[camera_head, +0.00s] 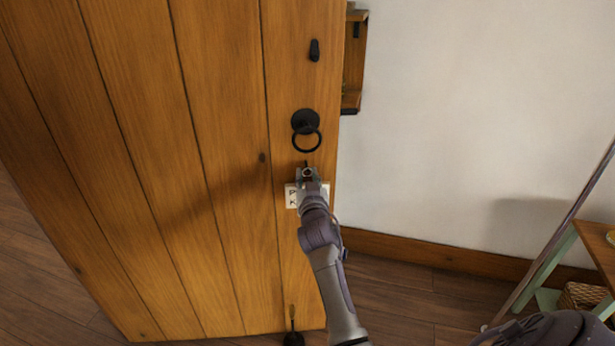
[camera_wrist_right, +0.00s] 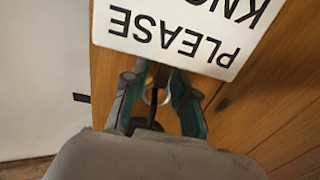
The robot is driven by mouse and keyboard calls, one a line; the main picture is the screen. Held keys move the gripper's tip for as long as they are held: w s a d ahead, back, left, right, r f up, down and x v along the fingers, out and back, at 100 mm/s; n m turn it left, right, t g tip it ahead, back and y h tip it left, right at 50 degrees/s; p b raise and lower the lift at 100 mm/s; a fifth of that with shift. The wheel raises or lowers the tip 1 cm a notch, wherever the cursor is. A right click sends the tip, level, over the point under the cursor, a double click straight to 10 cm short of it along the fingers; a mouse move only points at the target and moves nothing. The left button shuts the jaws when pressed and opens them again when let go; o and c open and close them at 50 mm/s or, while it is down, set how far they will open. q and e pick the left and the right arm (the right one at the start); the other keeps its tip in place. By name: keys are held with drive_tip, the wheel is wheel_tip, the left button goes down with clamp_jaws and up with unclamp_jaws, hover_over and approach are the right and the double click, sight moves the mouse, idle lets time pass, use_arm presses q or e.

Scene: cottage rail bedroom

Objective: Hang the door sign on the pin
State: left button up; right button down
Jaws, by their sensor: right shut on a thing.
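The white door sign (camera_head: 291,196) is in front of the wooden door, below the black ring handle, partly hidden by my arm. In the right wrist view the sign (camera_wrist_right: 185,35) shows upside down with black letters reading "PLEASE KNO". My right gripper (camera_head: 308,174) is shut on the sign at its top edge. A pale ring (camera_wrist_right: 157,95) shows between the fingers in the wrist view, with a dark rod-like part (camera_wrist_right: 154,112) by it. A small dark tip (camera_head: 305,163) just above the gripper may be the pin; I cannot tell whether the ring is around it. My left gripper is not in view.
The plank door (camera_head: 215,120) carries a black ring handle (camera_head: 306,128) close above my gripper and a black fitting (camera_head: 314,50) higher up. A wooden wall shelf (camera_head: 353,65) is behind the door edge. A green-legged stand (camera_head: 548,265) with a basket (camera_head: 582,296) is at right.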

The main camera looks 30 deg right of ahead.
drive_tip(key=shift+f+p, duration=0.4)
drive_tip(key=shift+f, duration=0.05)
idle(0.3)
drive_tip(key=c, duration=1)
unclamp_jaws()
drive_tip(key=shift+w+d, duration=0.1)
drive_tip(key=shift+o, duration=0.9)
drive_tip(key=shift+r, duration=0.15)
drive_tip(key=v, duration=0.7)
drive_tip(key=shift+s, duration=0.2)
